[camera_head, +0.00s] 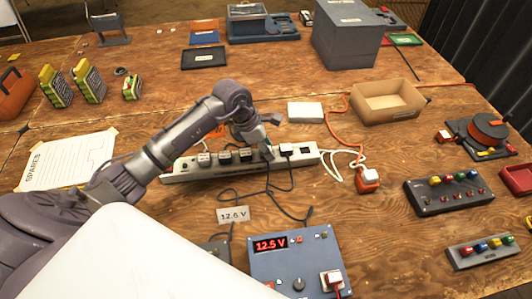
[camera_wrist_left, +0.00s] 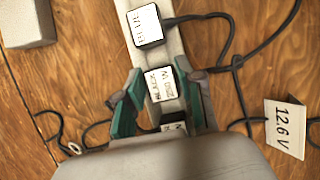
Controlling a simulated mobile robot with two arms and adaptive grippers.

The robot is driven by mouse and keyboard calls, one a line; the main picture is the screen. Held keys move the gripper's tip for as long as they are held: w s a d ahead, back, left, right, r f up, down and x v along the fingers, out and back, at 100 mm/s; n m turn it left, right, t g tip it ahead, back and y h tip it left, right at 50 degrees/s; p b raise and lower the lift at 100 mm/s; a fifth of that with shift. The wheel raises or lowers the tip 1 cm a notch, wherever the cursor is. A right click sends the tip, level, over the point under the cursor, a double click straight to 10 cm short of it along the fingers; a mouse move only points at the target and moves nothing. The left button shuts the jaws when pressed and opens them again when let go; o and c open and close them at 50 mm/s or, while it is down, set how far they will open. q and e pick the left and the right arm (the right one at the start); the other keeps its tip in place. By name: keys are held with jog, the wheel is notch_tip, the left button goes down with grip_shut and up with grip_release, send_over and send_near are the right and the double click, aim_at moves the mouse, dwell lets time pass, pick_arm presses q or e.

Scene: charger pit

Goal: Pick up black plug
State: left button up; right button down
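Several black plugs with white labels sit in a row in a pale power strip (camera_head: 176,176). My left gripper (camera_head: 264,149) reaches down over the strip right of its middle. In the left wrist view, its green fingers (camera_wrist_left: 168,84) are open, on either side of a black plug (camera_wrist_left: 160,84) whose label seems to read 250 W. I see gaps between fingers and plug. A neighbouring black plug with a cable (camera_wrist_left: 145,25) lies beyond the fingertips; in the head view it is the right-hand plug (camera_head: 287,150). Another plug (camera_wrist_left: 174,127) is partly hidden by my gripper. My right gripper is out of view.
Black cables run over the wooden table in front of the strip, past a 12.6 V card (camera_head: 232,214) and a blue power supply (camera_head: 290,262). A white box (camera_head: 305,112) and a cardboard tray (camera_head: 388,102) stand behind. An orange cord (camera_head: 343,132) lies at the right.

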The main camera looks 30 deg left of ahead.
pick_arm(q)
jog(key=c, duration=0.5)
grip_shut()
jog(key=shift+r, duration=0.15)
